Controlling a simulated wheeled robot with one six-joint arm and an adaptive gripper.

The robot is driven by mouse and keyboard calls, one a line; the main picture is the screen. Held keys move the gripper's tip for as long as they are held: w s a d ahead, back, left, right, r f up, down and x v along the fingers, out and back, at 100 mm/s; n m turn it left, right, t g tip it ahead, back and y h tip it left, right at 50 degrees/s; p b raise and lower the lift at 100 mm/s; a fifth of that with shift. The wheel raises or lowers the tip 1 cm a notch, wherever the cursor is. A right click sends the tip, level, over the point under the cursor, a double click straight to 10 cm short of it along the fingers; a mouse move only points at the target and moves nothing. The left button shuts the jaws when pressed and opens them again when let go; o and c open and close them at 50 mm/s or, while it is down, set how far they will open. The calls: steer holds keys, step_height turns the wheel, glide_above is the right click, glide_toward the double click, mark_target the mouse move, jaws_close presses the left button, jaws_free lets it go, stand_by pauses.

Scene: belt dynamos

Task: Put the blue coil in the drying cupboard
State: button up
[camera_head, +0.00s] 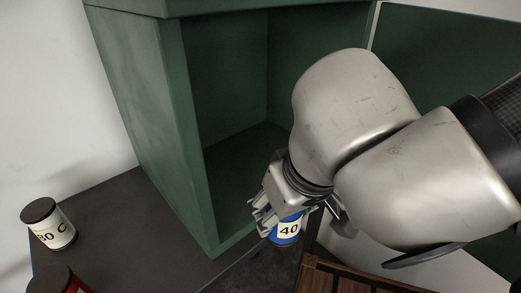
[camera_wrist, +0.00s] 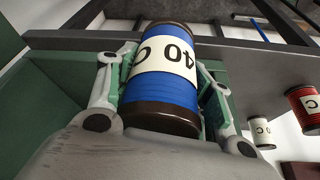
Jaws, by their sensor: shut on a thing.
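The blue coil (camera_head: 287,232) has dark end caps and a white label with "40". My gripper (camera_head: 283,212) is shut on it, and the coil is held in front of the open green drying cupboard (camera_head: 181,130), near the lower right of its opening. In the wrist view the blue coil (camera_wrist: 163,92) lies between the two fingers of my gripper (camera_wrist: 162,95), its label reading "40 C" upside down. The cupboard's inside looks empty where I can see it. My arm hides the right part of the opening.
A white coil (camera_head: 48,224) marked "80 C" stands on the dark bench (camera_head: 125,225) left of the cupboard. A red coil (camera_head: 57,283) is partly cut off at the lower left. A brown wooden slatted thing (camera_head: 335,277) is at the bottom. The bench between the coils and cupboard is clear.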

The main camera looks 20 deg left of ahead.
steer(key=w+a, duration=0.7)
steer(key=a, duration=0.1)
steer(key=w+a, duration=0.4)
steer(key=a, duration=0.1)
steer(key=shift+w, duration=0.35)
steer(key=shift+w+a+f, duration=0.1)
steer(key=shift+a+f, duration=0.05)
steer(key=shift+f, duration=1.5)
steer(key=shift+f, duration=0.1)
steer(key=o, duration=1.5)
steer(key=shift+f, duration=0.1)
steer(key=shift+r, duration=0.55)
steer(key=s+d+r, duration=0.3)
steer(key=s+d, duration=0.6)
steer(key=d, duration=0.1)
steer(key=shift+s+d+r, duration=0.15)
steer(key=shift+s+r, duration=0.05)
steer(key=shift+r, duration=0.2)
